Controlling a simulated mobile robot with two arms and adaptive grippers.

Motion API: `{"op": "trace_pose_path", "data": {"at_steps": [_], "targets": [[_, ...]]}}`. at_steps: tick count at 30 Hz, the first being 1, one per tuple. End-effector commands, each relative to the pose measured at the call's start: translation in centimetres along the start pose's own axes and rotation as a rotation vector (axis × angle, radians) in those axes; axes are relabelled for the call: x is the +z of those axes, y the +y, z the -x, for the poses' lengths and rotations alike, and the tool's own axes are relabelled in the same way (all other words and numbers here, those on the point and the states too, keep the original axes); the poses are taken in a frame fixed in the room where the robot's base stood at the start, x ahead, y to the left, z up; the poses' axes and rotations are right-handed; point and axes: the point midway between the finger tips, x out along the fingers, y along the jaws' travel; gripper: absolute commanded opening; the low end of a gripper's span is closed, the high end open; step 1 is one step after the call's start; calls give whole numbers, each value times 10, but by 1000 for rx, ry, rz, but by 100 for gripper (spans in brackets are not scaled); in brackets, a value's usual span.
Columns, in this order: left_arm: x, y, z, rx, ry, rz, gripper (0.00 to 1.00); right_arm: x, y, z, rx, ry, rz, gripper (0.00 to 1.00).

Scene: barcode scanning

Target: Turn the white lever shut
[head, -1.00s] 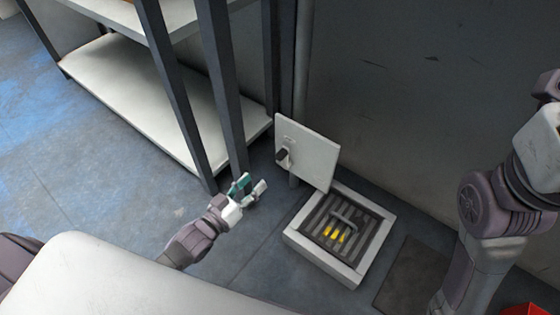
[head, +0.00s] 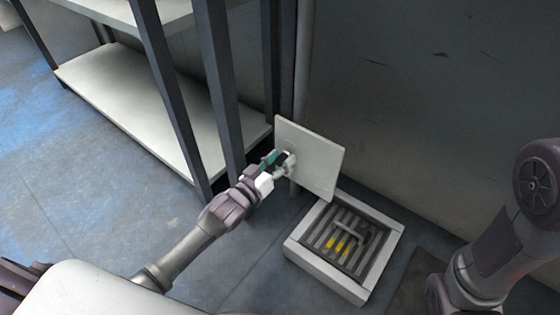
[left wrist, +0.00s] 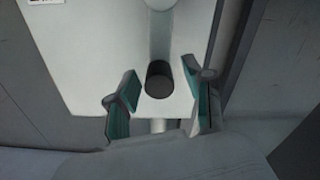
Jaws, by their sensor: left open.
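A white panel (head: 318,158) stands upright at the back of the floor box, beside the shelf post; it also shows in the left wrist view (left wrist: 85,60). In that view a pale bar (left wrist: 160,35) on the panel, which looks like the lever, runs down to a dark round end (left wrist: 160,80). My left gripper (head: 281,160) is at the panel's left part and hides most of the dark end in the head view. Its open fingers (left wrist: 160,76) stand on either side of the dark end, with gaps visible. My right gripper is out of view.
A low white-rimmed floor box (head: 318,272) with a grate, a grey handle and yellow parts lies in front of the panel. A shelf rack (head: 130,105) with dark posts stands close on the left. A grey wall (head: 440,110) rises behind.

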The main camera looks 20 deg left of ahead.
Motion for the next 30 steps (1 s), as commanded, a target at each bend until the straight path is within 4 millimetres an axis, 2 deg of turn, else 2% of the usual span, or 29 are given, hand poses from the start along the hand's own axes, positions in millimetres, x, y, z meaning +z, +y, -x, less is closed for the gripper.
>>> {"op": "trace_pose_path", "data": {"at_steps": [2,3,12,30], "targets": [[0,0,0,0,0,0,52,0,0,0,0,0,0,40],[0,0,0,0,0,0,48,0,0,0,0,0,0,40],[0,0,0,0,0,1,0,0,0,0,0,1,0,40],[-1,-4,3,1,0,-29,0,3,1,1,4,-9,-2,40]]}}
